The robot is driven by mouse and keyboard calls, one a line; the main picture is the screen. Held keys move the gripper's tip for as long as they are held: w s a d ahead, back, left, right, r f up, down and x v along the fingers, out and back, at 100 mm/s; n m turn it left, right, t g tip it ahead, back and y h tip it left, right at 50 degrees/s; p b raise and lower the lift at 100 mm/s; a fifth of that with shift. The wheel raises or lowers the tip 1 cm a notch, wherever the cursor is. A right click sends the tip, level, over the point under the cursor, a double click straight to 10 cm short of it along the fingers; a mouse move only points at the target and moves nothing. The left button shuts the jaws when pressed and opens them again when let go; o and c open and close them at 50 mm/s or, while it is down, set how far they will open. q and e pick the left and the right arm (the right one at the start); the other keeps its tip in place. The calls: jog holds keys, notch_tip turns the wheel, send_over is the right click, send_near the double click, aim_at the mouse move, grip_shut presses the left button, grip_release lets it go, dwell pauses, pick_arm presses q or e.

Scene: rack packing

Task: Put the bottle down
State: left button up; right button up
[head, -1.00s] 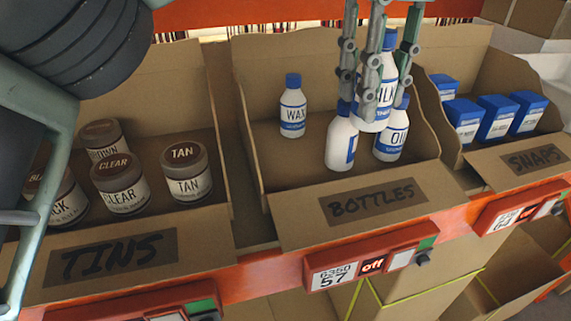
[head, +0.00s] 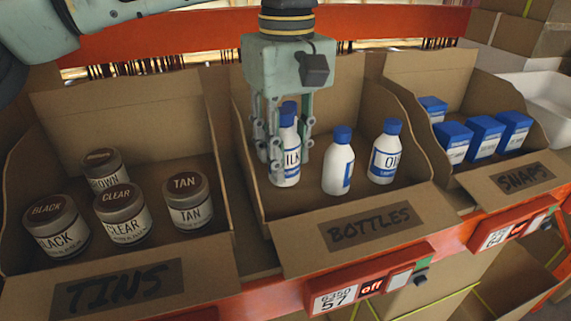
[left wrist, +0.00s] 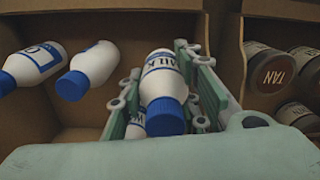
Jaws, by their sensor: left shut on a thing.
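A white bottle with a blue cap and a "MILK" label (head: 290,170) is upright in the left part of the bottles bin (head: 400,220). My left gripper (head: 287,150) comes down from above and is shut on it, fingers on both sides. In the left wrist view the milk bottle (left wrist: 165,75) sits between the fingers. Its base is at or near the bin floor; I cannot tell if it touches. A plain-fronted white bottle (head: 338,165) and an "OIL" bottle (head: 384,155) stand to its right. My right gripper is not in view.
The tins bin (head: 215,245) on the left holds several tins. The snaps bin (head: 480,185) on the right holds several blue boxes. Cardboard walls divide the bins. The bottles bin has free floor near its front left.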

aim_at(287, 172)
pick_arm(q)
notch_tip(287, 172, down, 3)
jog(key=shift+p, duration=0.7)
jog(key=shift+f, duration=0.6)
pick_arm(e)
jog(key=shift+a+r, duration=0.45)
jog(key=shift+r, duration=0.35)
pick_arm(q)
jog(key=o, duration=0.9)
jog(key=shift+f, duration=0.15)
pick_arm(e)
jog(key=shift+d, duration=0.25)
